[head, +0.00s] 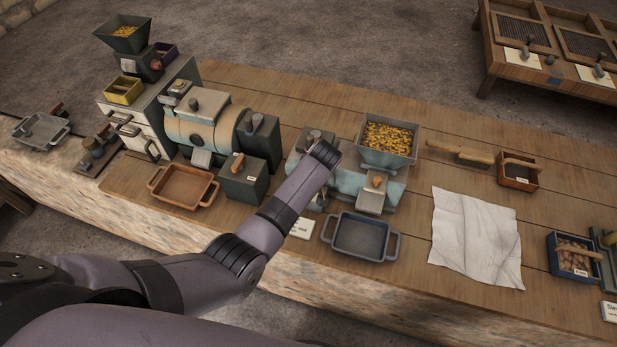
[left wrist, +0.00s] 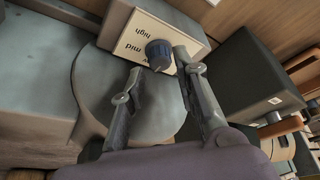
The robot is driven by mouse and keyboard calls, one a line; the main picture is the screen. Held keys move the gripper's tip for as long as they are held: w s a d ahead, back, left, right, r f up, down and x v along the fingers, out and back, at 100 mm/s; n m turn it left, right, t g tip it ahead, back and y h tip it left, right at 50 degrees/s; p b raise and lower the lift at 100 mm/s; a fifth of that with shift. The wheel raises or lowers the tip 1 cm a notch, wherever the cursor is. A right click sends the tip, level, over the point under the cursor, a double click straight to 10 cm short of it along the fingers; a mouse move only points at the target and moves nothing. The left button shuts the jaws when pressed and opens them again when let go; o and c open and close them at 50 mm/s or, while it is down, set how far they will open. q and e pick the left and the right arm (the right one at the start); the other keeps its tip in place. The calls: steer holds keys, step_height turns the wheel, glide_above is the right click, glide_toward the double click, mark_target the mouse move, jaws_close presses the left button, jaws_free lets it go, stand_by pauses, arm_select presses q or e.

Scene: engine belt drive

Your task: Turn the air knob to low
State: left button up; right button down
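The air knob (left wrist: 158,53) is a small dark blue ribbed knob on a pale label plate (left wrist: 140,36) in the left wrist view. The label reads upside down, with "high" and "mid" legible; a third word is partly covered by the knob. My left gripper (left wrist: 158,62) is open, its two fingertips on either side of the knob with visible gaps. I cannot tell the pointer's setting. In the head view my left arm reaches over a pale blue-grey machine (head: 376,200); its end hides the knob and gripper. My right gripper is not in view.
A hopper of yellow grain (head: 388,138) stands just right of my arm's end. A dark tray (head: 360,253) lies in front. A dark box (head: 244,180) and a larger drum machine (head: 202,133) stand to the left. A white cloth (head: 475,237) lies at right.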

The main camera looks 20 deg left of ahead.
arm_select(q)
steer(key=v, duration=0.5)
steer(key=shift+r, duration=0.15)
steer(key=shift+s, duration=0.1)
